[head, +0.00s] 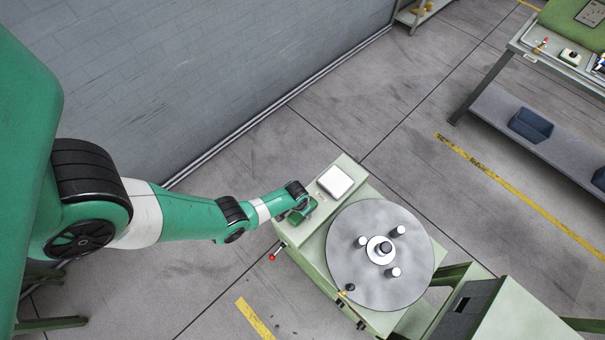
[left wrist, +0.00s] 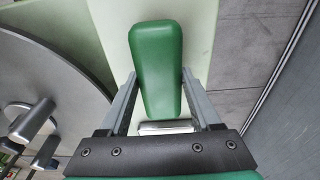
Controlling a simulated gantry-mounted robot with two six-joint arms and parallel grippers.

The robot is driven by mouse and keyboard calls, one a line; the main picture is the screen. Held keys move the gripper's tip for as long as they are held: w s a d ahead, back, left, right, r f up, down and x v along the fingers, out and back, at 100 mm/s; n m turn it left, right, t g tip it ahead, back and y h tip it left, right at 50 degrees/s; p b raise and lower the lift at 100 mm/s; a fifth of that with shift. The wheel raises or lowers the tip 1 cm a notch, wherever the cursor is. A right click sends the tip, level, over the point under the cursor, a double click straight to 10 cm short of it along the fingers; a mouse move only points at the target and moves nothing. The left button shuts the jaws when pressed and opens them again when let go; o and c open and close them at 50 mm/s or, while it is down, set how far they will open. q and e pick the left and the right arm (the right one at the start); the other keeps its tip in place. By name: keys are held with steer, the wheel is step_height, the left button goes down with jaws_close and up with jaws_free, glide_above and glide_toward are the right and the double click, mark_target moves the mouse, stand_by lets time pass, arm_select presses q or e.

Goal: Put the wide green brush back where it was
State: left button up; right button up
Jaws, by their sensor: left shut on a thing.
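The wide green brush (left wrist: 156,60) is in the left wrist view, a smooth green block wider at the far end. A pale metallic strip (left wrist: 164,127) shows at its near end. My left gripper (left wrist: 158,80) has a grey finger on each side of the brush and is shut on it. In the head view my left gripper (head: 302,208) is at the left corner of the pale green machine (head: 352,166), beside a white square pad (head: 335,181). Whether the brush touches the machine top is unclear. My right gripper is not in view.
A large grey round disc (head: 350,245) with several upright pegs fills most of the machine top. A red-tipped lever (head: 273,257) sticks out at its left side. A workbench (head: 535,55) with a blue bin (head: 530,125) below stands at upper right. Open floor lies between.

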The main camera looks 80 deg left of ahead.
arm_select(q)
steer(key=shift+f, duration=0.2)
steer(key=o, duration=1.2)
steer(key=shift+r, duration=0.1)
steer(key=r+p, duration=0.5)
steer(key=s+r+p, duration=0.1)
steer(key=r+p, duration=0.1)
steer(key=shift+d+r+p, duration=0.25)
steer(key=shift+r+p, duration=0.1)
steer(key=shift+r, duration=0.05)
steer(key=shift+f, duration=0.1)
steer(key=shift+w, duration=0.1)
